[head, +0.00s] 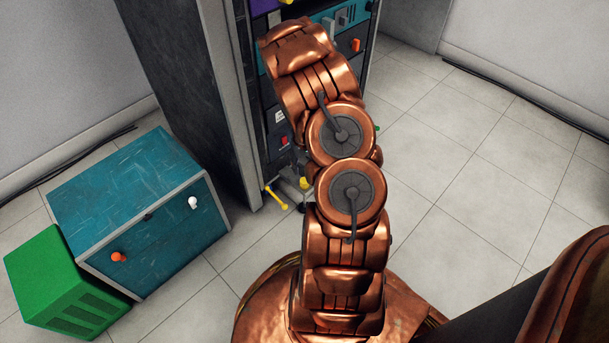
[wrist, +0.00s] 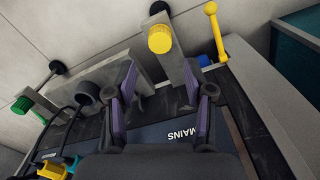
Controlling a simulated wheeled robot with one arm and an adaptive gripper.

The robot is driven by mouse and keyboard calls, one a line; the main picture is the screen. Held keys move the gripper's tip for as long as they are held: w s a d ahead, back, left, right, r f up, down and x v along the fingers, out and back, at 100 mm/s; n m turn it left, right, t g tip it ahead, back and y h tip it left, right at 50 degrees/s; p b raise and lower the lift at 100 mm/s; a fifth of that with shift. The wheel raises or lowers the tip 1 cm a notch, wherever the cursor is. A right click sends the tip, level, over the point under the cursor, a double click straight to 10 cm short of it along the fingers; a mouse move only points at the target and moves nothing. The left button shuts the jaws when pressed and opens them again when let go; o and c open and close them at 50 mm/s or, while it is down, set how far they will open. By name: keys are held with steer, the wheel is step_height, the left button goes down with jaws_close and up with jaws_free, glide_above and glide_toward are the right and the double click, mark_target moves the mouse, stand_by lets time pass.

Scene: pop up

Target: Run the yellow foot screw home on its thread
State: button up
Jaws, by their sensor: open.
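The yellow foot screw (wrist: 160,38) shows in the wrist view as a ridged round knob at the end of a grey bar. A black round foot (wrist: 158,9) shows just beyond it. In the head view the yellow screw (head: 305,184) is small, low by the rack's foot and partly beside my arm. My gripper (wrist: 160,76) is open, with one finger on each side of the bar in the picture. The knob lies beyond the fingertips, and nothing is held between them. Its thread is hidden. My gripper is not clearly visible in the head view.
A yellow lever (wrist: 215,32) stands right of the screw. A green knob (wrist: 22,105) and black foot (wrist: 57,67) lie left. A panel marked MAINS (wrist: 185,135) is below. A teal cabinet (head: 150,215) and green box (head: 65,285) stand left; tiled floor is free at right.

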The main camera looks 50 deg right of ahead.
mark_target(304, 181)
step_height(304, 181, down, 9)
steer(key=b, duration=0.4)
steer(key=shift+r, duration=0.3)
steer(key=shift+c, duration=1)
steer(key=c, duration=0.8)
steer(key=m, duration=0.6)
steer(key=shift+m, duration=0.3)
steer(key=m, duration=1.4)
steer(key=shift+m, duration=0.4)
steer(key=m, duration=0.4)
steer(key=shift+m, duration=0.4)
steer(key=m, duration=0.3)
steer(key=shift+a+m, duration=0.1)
steer(key=shift+m, duration=0.2)
steer(key=o, duration=1)
